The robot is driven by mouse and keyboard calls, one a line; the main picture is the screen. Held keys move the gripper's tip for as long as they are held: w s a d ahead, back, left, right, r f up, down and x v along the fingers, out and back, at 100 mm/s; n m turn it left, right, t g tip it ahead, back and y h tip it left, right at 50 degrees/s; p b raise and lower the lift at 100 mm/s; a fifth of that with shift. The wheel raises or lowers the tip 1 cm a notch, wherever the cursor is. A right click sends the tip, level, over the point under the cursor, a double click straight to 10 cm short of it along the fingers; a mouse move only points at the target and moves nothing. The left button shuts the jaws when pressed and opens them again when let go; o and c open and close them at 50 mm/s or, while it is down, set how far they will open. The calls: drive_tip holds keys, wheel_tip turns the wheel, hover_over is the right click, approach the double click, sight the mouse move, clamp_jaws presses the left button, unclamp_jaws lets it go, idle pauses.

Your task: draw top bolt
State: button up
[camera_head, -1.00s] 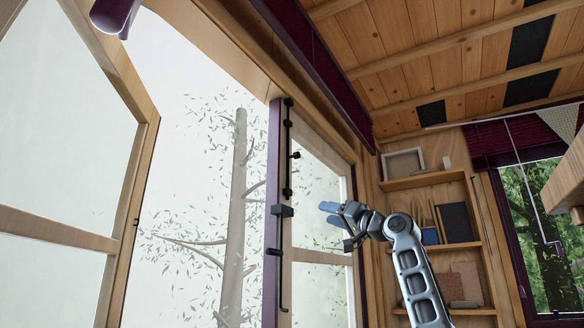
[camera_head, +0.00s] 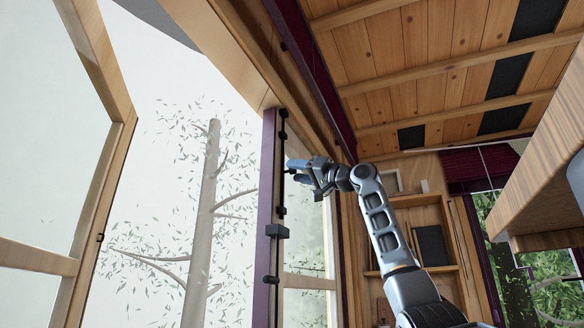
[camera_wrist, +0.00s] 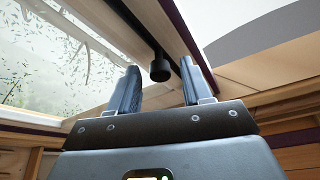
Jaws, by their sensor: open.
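The top bolt (camera_head: 283,126) is a thin black rod in black guides, running upright along the purple edge of the glazed door leaf (camera_head: 303,282). In the wrist view, its round black knob (camera_wrist: 159,68) sticks out toward the camera, between the two blue-grey fingers. My gripper (camera_head: 291,172) is at the upper part of the door edge, in front of the bolt; it also shows in the wrist view (camera_wrist: 160,62). Its fingers are open, with visible space on both sides of the knob. In the head view my gripper hides the knob.
A black latch block (camera_head: 277,231) sits lower on the same door edge. Another glazed leaf (camera_head: 118,150) stands swung open at the left. A wooden cabinet or counter (camera_head: 550,165) juts in at the right. Shelves (camera_head: 415,200) stand behind my arm.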

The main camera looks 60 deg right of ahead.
drive_tip(key=shift+x, duration=1.15)
clamp_jaws()
